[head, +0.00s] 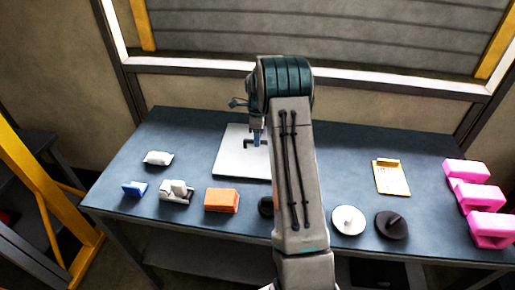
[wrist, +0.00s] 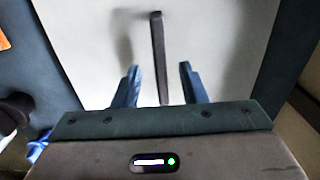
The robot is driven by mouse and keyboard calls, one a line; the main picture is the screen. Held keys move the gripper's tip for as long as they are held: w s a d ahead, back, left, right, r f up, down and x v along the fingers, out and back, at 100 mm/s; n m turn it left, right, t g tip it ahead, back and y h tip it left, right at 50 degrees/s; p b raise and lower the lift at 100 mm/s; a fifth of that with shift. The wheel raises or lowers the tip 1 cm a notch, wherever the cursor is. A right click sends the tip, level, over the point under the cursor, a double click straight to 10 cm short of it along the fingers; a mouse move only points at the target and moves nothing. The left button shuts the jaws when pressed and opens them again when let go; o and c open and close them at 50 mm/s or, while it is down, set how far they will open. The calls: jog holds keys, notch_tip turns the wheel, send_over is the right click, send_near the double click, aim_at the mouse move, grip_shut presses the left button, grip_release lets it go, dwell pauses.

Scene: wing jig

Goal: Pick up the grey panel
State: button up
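The grey panel (head: 231,159) is a pale flat board lying on the blue-grey table, partly hidden behind my arm in the head view. It fills most of the wrist view (wrist: 90,50). A dark bar handle (wrist: 158,50) stands on it. My gripper (wrist: 159,68) is open over the panel, with one blue finger on each side of the handle's line in the wrist view. There is a clear gap between the handle and each finger. I cannot tell how far the fingertips are above the panel. In the head view my gripper (head: 257,140) is small and partly hidden.
On the table (head: 320,140) left of the panel are an orange block (head: 221,200), a tape dispenser (head: 176,190), a blue item (head: 134,188) and a white item (head: 158,158). Right of my arm are a white disc (head: 347,221), a dark disc (head: 391,226), a clipboard (head: 391,179) and pink blocks (head: 480,197).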

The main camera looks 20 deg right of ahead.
jog(key=shift+w+f, duration=0.1)
jog(key=shift+f, duration=1.5)
grip_shut()
jog(key=shift+r, duration=0.2)
